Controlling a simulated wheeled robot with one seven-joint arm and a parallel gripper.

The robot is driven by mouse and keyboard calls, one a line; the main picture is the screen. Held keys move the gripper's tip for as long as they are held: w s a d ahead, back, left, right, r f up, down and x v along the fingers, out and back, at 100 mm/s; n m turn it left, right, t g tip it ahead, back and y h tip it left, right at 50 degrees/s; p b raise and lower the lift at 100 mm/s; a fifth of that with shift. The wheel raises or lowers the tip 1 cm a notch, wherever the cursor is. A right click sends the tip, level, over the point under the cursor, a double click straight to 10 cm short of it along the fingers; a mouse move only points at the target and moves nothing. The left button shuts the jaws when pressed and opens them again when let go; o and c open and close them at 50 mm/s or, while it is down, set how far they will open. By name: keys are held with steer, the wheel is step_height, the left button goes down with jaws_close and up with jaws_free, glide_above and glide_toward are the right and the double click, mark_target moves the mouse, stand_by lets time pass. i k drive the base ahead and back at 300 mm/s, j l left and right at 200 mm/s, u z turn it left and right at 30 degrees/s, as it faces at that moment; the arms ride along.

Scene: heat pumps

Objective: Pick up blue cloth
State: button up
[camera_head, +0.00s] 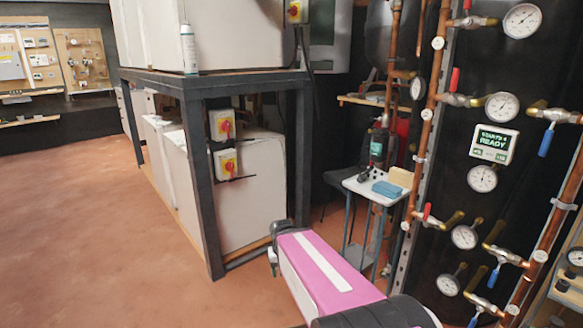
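The blue cloth (386,189) appears as a small, flat blue piece on top of a small white-topped stand (362,187), right of the picture's centre. It lies near the stand's right edge. My pink arm link reaches up from the bottom of the view, in front of and below the stand. No gripper fingers can be made out, and nothing touches the cloth.
A beige block (400,177) and a dark pump-like device (377,148) are beside the cloth. Copper pipes with gauges (501,107) rise close on the right. A dark metal frame (198,180) stands left. Open floor (90,220) lies far left.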

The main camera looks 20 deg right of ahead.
mark_target(392, 191)
steer(key=k+l+z, duration=0.1)
steer(key=z, duration=1.1)
